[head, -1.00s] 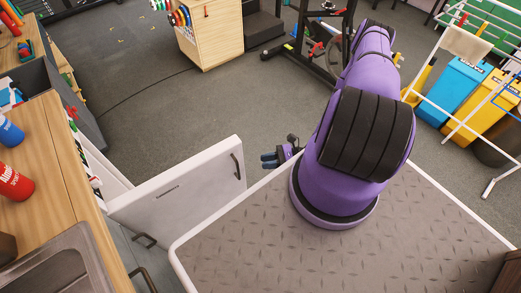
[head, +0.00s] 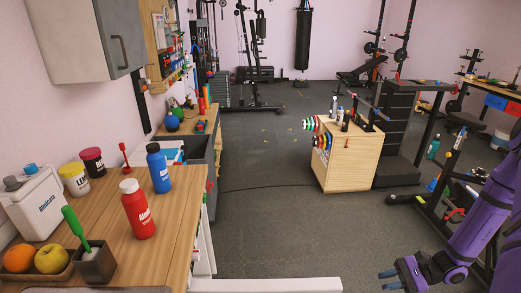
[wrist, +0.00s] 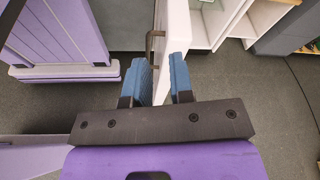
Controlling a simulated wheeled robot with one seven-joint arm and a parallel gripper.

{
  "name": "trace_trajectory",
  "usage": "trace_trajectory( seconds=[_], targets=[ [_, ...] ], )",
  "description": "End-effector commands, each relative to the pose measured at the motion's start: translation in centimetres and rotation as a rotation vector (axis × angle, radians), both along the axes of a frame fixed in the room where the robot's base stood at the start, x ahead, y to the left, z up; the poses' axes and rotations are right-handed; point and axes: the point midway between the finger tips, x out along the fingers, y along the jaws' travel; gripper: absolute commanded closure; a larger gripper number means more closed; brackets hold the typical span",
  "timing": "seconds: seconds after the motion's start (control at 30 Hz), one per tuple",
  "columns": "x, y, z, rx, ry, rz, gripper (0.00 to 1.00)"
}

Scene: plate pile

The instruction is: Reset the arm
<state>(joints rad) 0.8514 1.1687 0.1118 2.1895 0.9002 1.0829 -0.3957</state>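My gripper (head: 389,280) is low at the right of the head view, with its purple arm (head: 482,225) reaching in from the right edge. Its blue fingers stand apart in the wrist view (wrist: 161,82), and they hold nothing that I can see. The white door or drawer front (wrist: 174,35) lies beyond the gap between the fingers, with a dark handle (wrist: 153,45) on its left side. Its top edge shows at the bottom of the head view (head: 270,285), left of my gripper and apart from it.
A wooden counter (head: 175,215) at the left holds a red bottle (head: 138,212), a blue bottle (head: 158,170) and fruit. A wall cabinet (head: 75,40) hangs above. A wooden cart (head: 350,160) and gym racks stand farther off. Grey floor (head: 270,215) between them is clear.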

Motion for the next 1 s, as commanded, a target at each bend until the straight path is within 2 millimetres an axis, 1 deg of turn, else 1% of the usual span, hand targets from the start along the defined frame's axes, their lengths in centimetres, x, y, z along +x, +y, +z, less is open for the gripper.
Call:
trace_trajectory(
  seconds=[0.03,0.27,0.5,0.73,1.0],
  targets=[
    [0.6,-0.2,1.5,-0.035,-0.023,0.039,0.78],
    [2.3,-0.6,7.4,-0.175,-0.102,0.198,0.78],
    [3.5,0.0,13.6,-0.324,-0.191,0.353,0.78],
    [3.8,1.1,19.5,-0.472,-0.284,0.49,0.78],
    [3.3,3.1,26.2,-0.646,-0.402,0.632,0.78]
  ],
)
